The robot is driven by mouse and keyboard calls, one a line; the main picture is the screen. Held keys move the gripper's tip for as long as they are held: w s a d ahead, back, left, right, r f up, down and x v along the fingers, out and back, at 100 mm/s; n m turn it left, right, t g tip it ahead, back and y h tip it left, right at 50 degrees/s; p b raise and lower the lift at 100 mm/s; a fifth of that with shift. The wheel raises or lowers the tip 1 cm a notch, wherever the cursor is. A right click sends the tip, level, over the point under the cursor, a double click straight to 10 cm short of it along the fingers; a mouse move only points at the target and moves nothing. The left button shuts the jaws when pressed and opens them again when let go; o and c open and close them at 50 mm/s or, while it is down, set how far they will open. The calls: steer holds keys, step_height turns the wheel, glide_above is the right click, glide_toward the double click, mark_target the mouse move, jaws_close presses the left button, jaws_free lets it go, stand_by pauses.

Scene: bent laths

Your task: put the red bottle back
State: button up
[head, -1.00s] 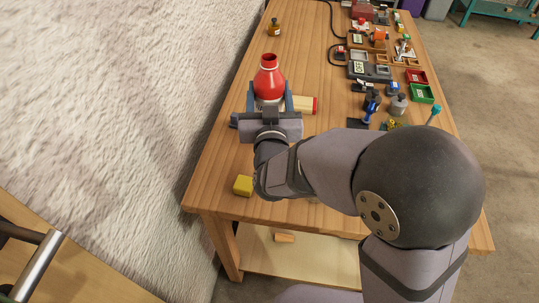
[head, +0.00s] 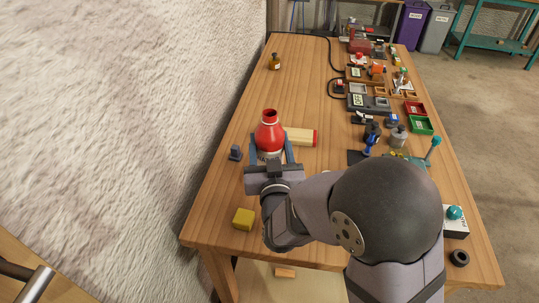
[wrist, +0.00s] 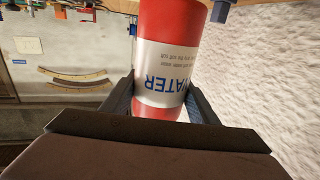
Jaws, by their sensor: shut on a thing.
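The red bottle (head: 269,135) has a white label and stands upright between the fingers of my gripper (head: 270,152), over the left part of the wooden table. My gripper is shut on its labelled middle. In the wrist view the bottle (wrist: 165,65) fills the space between both fingers, with the label's "WATER" lettering upside down. Its base is hidden behind my gripper in the head view, so I cannot tell whether it touches the table.
A pale roll with a red end (head: 300,137) lies just right of the bottle. A small dark grey piece (head: 235,153) is to its left, a yellow block (head: 243,219) nearer. A small amber bottle (head: 275,62) stands far back. Tools and trays crowd the right side.

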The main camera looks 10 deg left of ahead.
mark_target(269, 155)
steer(key=shift+f, duration=2.05)
steer(key=shift+f, duration=0.2)
steer(key=o, duration=1.2)
